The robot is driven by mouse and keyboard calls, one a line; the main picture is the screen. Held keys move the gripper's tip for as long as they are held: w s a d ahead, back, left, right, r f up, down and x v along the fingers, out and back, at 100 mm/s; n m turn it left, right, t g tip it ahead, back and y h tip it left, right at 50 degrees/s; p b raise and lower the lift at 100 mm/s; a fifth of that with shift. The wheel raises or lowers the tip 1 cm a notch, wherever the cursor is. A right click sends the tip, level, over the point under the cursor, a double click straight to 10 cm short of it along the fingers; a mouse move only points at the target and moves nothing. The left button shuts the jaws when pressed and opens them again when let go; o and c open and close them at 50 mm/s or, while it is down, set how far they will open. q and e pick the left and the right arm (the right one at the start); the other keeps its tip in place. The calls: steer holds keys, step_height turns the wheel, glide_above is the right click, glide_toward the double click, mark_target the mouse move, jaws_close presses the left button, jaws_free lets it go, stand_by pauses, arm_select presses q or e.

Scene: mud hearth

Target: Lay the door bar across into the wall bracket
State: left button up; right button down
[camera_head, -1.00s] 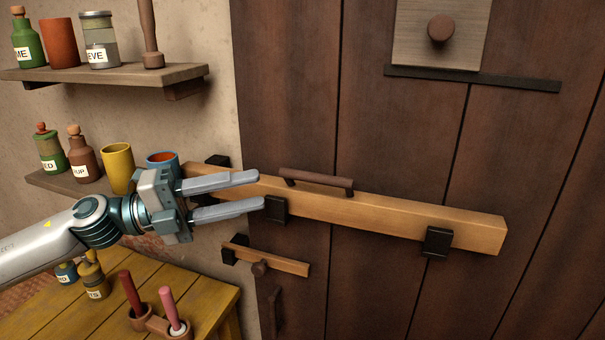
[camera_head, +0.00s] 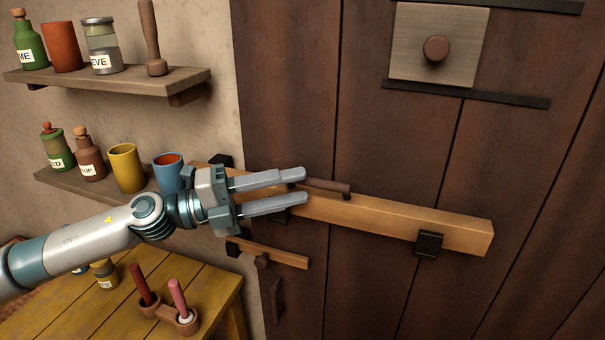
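The door bar (camera_head: 390,219) is a long light-wood beam with a dark brown handle (camera_head: 330,187) on its top. It lies across the dark plank door, its left end near the wall. A black bracket (camera_head: 428,244) on the door holds it toward the right, and another is partly hidden behind my gripper. A black wall bracket (camera_head: 222,161) shows at the bar's left end; whether the bar sits in it is unclear. My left gripper (camera_head: 303,187) is open, its fingers in front of the bar, near the handle's left end. My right gripper is not in view.
A smaller wooden latch (camera_head: 278,254) is below the bar. Shelves on the left wall hold bottles and cups, with a blue cup (camera_head: 168,172) close to my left wrist. A yellow table (camera_head: 90,315) stands below. The door's right side is clear.

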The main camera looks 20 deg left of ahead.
arm_select(q)
steer(key=shift+p+x, duration=0.7)
steer(key=shift+x, duration=0.65)
jaws_close()
steer(key=shift+f, duration=0.1)
stand_by(0.4)
jaws_free()
